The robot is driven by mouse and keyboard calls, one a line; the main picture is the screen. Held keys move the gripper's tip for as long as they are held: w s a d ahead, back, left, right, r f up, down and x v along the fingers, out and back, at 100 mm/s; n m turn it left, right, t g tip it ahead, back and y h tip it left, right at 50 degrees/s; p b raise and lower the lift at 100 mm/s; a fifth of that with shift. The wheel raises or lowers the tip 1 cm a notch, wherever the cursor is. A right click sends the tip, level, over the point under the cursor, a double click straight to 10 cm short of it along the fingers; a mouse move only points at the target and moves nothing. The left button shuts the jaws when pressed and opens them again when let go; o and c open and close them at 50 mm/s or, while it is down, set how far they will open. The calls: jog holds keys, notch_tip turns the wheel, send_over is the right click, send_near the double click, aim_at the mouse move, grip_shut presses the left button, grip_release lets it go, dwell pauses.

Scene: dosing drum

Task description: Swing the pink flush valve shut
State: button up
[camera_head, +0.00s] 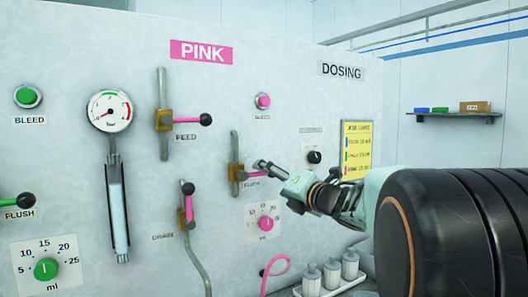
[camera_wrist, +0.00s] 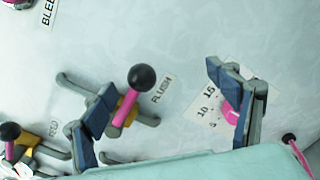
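The pink flush valve (camera_head: 237,172) is on the panel in the head view, with a brass-coloured body on a vertical pipe. Its pink lever (camera_head: 256,174) points right, across the pipe; my gripper partly hides its end. In the wrist view the lever (camera_wrist: 126,107) ends in a black knob, beside the FLUSH label. My gripper (camera_head: 268,168) is at the lever's outer end. In the wrist view my gripper (camera_wrist: 162,80) is open, with the knob between its spread fingers, nearer the left one. Whether the left finger touches the lever, I cannot tell.
The pink feed valve (camera_head: 165,120) is up left and another pink-handled valve (camera_head: 187,205) is lower left. A pink dosing dial (camera_head: 265,223) sits below, and a black knob (camera_head: 314,157) to the right. White bottles (camera_head: 331,273) stand in a tray at lower right.

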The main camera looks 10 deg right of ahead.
jog(key=shift+r, duration=0.15)
jog(key=b+v, duration=0.1)
jog(key=v, duration=0.8)
jog(key=shift+r, duration=0.1)
dwell(0.3)
